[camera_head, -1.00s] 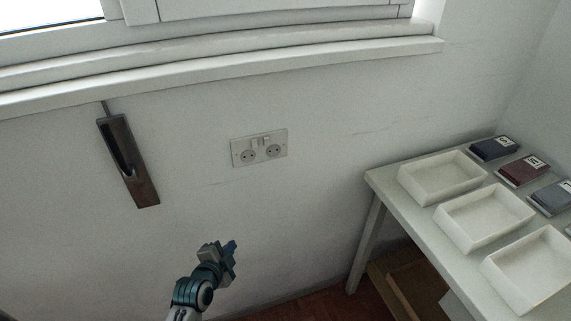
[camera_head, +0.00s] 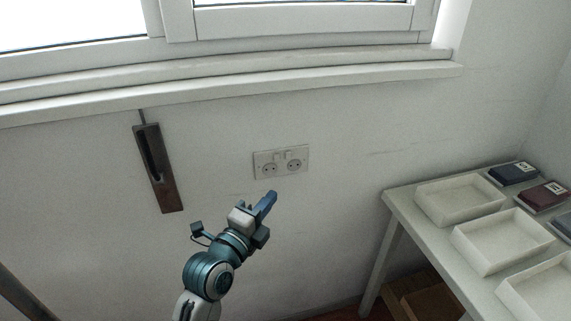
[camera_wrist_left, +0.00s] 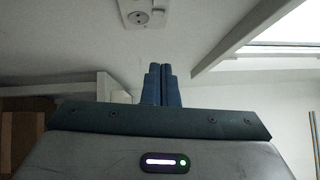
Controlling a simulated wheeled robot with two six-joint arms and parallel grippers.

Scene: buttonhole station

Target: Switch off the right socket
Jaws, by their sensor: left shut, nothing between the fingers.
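A white double socket plate (camera_head: 262,174) is on the wall below the window. It has two round outlets, with two small rocker switches between them near the top. The right socket (camera_head: 294,164) is the right-hand outlet; its switch (camera_head: 288,155) is too small to read as on or off. My left gripper (camera_head: 271,196) is shut and empty, its blue fingers pointing up just below the plate; I cannot tell the gap to the wall. In the left wrist view the shut fingers (camera_wrist_left: 162,72) stand below the partly cut-off plate (camera_wrist_left: 125,19). My right gripper is not in view.
A dark wooden holder (camera_head: 168,196) hangs on the wall to the left. The window sill (camera_head: 340,80) juts out above. A white table (camera_head: 401,203) with several trays and small boxes stands at the right. The wall around the plate is clear.

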